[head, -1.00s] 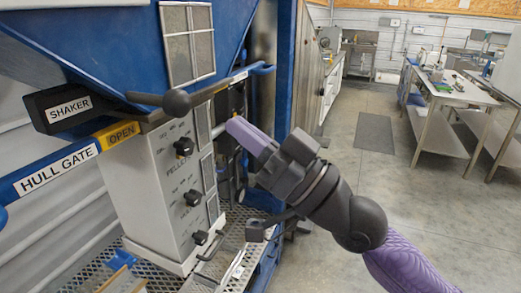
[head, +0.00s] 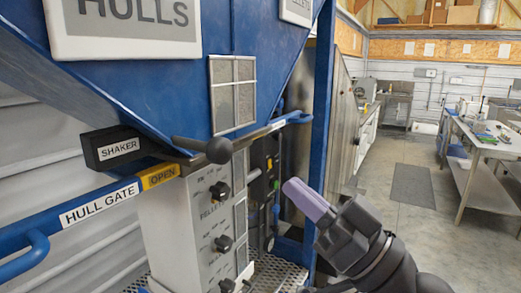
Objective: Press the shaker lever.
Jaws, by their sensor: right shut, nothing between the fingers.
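The shaker lever (head: 205,150) is a dark grey rod with a round ball knob at its right end. It sticks out in front of the blue hopper, to the right of the black box labelled SHAKER (head: 119,148). My right gripper (head: 306,198) is to the right of the knob and a little lower in the picture, apart from it. Its purple fingers are shut with nothing between them and point up and left. My left gripper is not in view.
The blue hopper (head: 150,85) fills the upper left. A blue bar labelled HULL GATE (head: 100,204) with a yellow OPEN tag (head: 160,176) runs below the lever. A grey control box (head: 195,235) with black knobs stands beneath. Open floor (head: 400,225) and a workbench (head: 485,150) lie right.

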